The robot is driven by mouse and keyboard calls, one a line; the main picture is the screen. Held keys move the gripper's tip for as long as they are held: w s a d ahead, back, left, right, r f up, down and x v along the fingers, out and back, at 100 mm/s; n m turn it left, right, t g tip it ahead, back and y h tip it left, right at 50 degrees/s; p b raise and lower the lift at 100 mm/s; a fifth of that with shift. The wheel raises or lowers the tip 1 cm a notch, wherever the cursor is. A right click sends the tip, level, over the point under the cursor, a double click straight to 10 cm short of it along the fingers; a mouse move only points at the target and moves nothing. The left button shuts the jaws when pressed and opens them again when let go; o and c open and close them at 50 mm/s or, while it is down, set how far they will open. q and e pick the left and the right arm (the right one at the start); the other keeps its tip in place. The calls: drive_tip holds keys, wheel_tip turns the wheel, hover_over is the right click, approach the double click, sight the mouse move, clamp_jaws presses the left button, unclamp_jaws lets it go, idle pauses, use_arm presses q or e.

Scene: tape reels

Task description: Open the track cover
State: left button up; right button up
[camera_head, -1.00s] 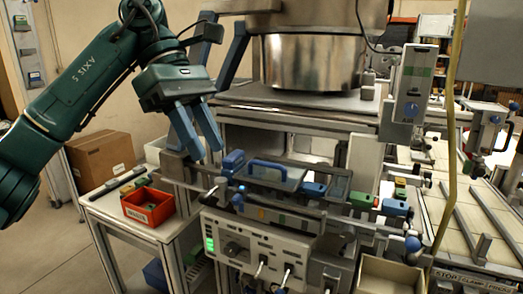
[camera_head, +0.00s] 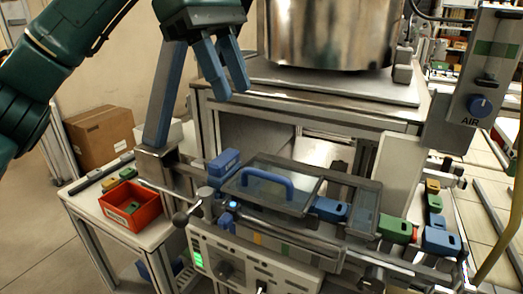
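The track cover (camera_head: 300,209) is a clear panel in a dark frame. It lies flat over the track, at the middle of the head view, and looks closed. A blue arched handle (camera_head: 268,182) stands on its left part. My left gripper (camera_head: 232,93) hangs above and behind the handle in the picture, fingers pointing down. Its two blue-grey fingers are apart with nothing between them, and it does not touch the cover. My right gripper is not in view.
A blue-grey post (camera_head: 165,95) stands left of the cover. Blue blocks (camera_head: 224,164) (camera_head: 331,209) sit at the cover's left and on the track to the right. A large metal drum (camera_head: 330,35) stands behind. A red bin (camera_head: 131,206) is on the left side table.

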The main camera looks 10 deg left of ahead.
use_arm(q)
drive_tip(key=x, duration=1.1)
drive_tip(key=shift+s+f, duration=0.15)
drive_tip(key=shift+f, duration=0.2)
clamp_jaws()
